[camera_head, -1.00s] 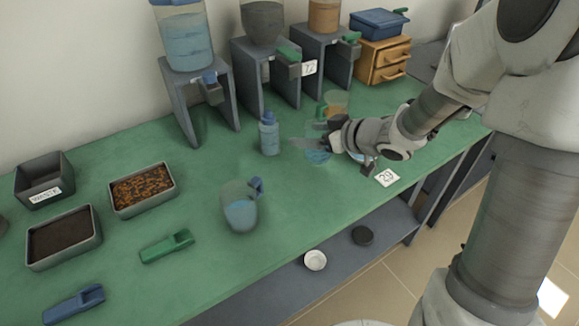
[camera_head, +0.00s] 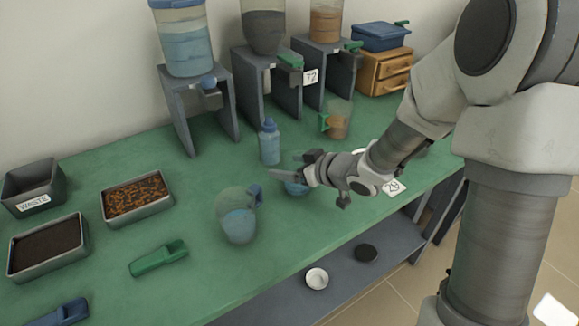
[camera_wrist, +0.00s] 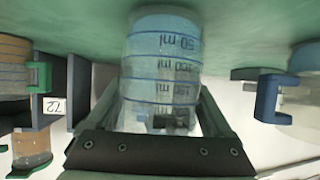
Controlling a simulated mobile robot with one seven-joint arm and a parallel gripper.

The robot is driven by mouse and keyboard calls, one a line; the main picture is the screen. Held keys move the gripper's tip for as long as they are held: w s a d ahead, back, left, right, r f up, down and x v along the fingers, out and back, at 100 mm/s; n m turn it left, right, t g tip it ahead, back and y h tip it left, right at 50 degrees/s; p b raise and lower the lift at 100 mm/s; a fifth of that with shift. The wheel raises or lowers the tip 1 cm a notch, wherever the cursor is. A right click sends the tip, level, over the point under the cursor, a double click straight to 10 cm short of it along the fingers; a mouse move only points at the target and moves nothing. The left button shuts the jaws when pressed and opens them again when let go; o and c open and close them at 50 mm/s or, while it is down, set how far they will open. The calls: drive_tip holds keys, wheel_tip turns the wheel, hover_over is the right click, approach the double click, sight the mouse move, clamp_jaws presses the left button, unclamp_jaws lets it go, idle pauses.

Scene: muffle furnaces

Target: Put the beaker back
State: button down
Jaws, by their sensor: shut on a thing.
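A clear beaker with blue liquid (camera_wrist: 160,70) and printed millilitre marks stands between the two fingers of my gripper in the wrist view, which looks upside down. In the head view only a small blue part of the beaker (camera_head: 296,188) shows behind my gripper (camera_head: 290,176). My gripper is shut on it, at or just above the green bench; I cannot tell whether its base touches.
A jug with blue liquid (camera_head: 238,222) stands to the left. A blue bottle (camera_head: 269,143) and a green-handled jug (camera_head: 338,121) stand behind. A "29" card (camera_head: 394,187) lies right of my gripper. Dispensers line the back; bench (camera_head: 190,205) shows free room.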

drive_tip(key=shift+f, duration=0.2)
unclamp_jaws()
